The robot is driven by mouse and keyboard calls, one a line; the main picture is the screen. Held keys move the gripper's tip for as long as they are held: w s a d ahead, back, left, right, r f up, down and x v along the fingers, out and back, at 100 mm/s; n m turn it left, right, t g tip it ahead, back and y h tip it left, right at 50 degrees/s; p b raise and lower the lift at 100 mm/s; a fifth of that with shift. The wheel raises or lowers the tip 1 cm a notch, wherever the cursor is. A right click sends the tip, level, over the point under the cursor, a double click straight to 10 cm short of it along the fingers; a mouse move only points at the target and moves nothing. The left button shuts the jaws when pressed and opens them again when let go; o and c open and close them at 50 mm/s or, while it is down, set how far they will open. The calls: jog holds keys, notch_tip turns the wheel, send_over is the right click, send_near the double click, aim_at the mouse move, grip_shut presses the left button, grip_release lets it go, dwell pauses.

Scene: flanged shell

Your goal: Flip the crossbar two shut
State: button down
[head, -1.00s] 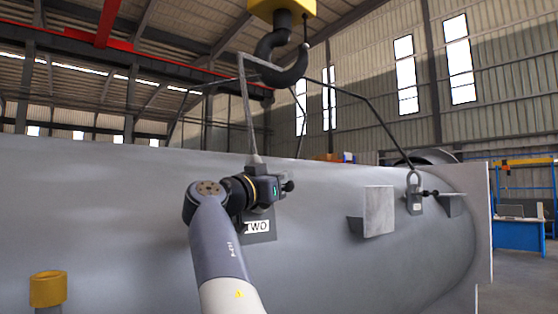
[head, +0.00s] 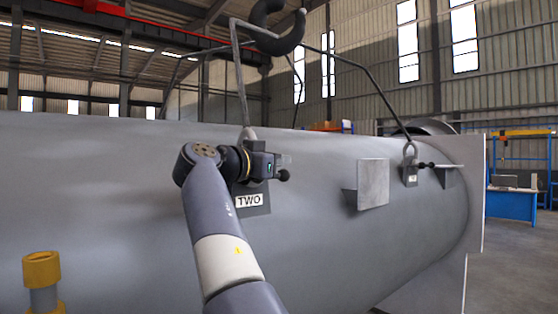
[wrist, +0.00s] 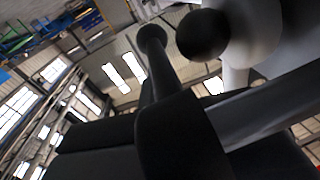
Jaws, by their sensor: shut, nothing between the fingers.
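The lifting point marked TWO (head: 249,200) is on the side of the grey shell (head: 110,190), with a sling leg rising from it. My gripper (head: 274,165) is in front of this point, above the label, and covers most of the fitting. It is shut with nothing seen in it. A black ball knob (head: 283,175), apparently on crossbar two, shows just right of and below the fingertips. In the wrist view two dark ball ends (wrist: 203,33) (wrist: 150,38) show close up, beside pale metal. Whether the fingers touch the bar is hidden.
A second shackled lifting point (head: 410,174) with its own black knob is farther right. A grey plate bracket (head: 372,183) projects between the two. A dark crane hook (head: 272,35) and sling legs hang above. A yellow-capped post (head: 42,270) stands at lower left.

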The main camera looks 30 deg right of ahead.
jog(key=b+v, duration=0.2)
jog(key=v, duration=0.9)
jog(key=shift+b, duration=0.4)
jog(key=shift+d+r, duration=0.1)
